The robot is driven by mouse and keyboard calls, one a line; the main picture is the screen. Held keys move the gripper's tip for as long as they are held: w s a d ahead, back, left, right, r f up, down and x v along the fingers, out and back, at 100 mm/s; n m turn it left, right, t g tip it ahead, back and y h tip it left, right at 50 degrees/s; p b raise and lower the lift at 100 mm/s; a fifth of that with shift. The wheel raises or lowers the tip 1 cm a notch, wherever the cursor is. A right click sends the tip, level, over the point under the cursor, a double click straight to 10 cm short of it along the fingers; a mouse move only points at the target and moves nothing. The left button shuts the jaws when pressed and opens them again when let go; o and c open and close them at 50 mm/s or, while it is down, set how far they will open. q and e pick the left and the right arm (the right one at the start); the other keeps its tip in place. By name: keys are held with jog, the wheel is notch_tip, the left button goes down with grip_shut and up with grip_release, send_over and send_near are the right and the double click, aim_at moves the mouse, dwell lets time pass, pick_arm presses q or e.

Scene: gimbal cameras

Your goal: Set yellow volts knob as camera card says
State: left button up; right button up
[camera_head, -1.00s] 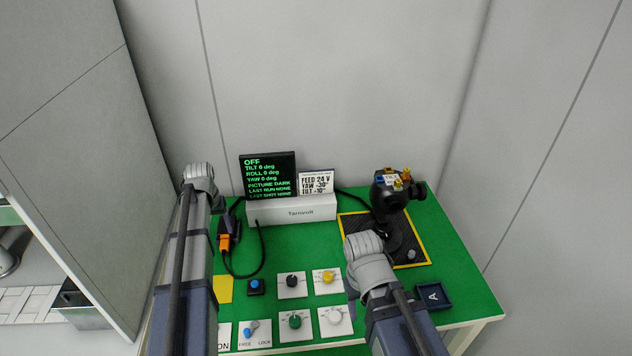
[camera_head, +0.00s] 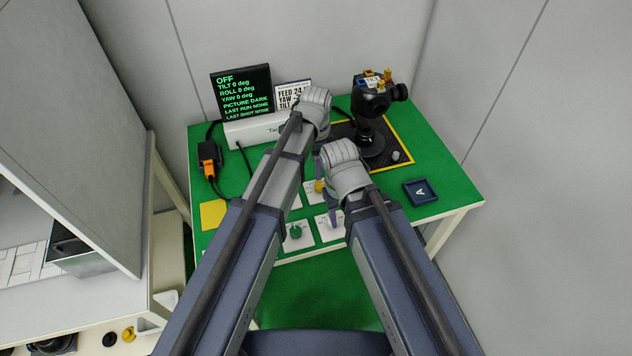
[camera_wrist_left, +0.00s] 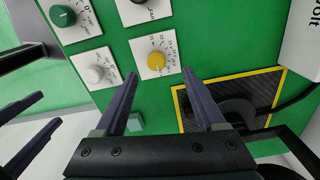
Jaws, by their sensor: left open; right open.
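The yellow knob (camera_wrist_left: 155,60) sits on a white square plate with a dial scale in the left wrist view; its numbers are too small to read surely. In the head view the yellow knob (camera_head: 319,186) is partly hidden by my arms. My left gripper (camera_wrist_left: 160,73) is open, its fingertips on either side of the knob's plate in the picture, apparently above the panel and not touching the knob. The camera card (camera_head: 291,95) reads "FEED 24" and "YAW -", the rest covered by my left arm. My right gripper (camera_wrist_left: 30,125) is open, at the left of the wrist view.
A green knob (camera_wrist_left: 63,16), a white knob (camera_wrist_left: 95,74) and a black knob stand close by. A black screen (camera_head: 241,93) reads OFF. A camera on a gimbal (camera_head: 372,100) stands on a yellow-edged black mat (camera_head: 408,160). A blue tray marked A (camera_head: 420,192) lies at right.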

aim_at(320, 184)
pick_arm(q)
jog(key=shift+s+d+m, duration=0.3)
jog(key=shift+d+m, duration=0.1)
jog(key=shift+d, duration=0.2)
jog(key=shift+f, duration=0.15)
pick_arm(e)
jog(key=shift+f, duration=0.15)
pick_arm(q)
notch_tip(320, 184, down, 8)
jog(key=b, duration=0.8)
pick_arm(e)
notch_tip(320, 184, down, 8)
jog(key=shift+r, duration=0.2)
pick_arm(q)
jog(key=shift+r, duration=0.2)
grip_shut()
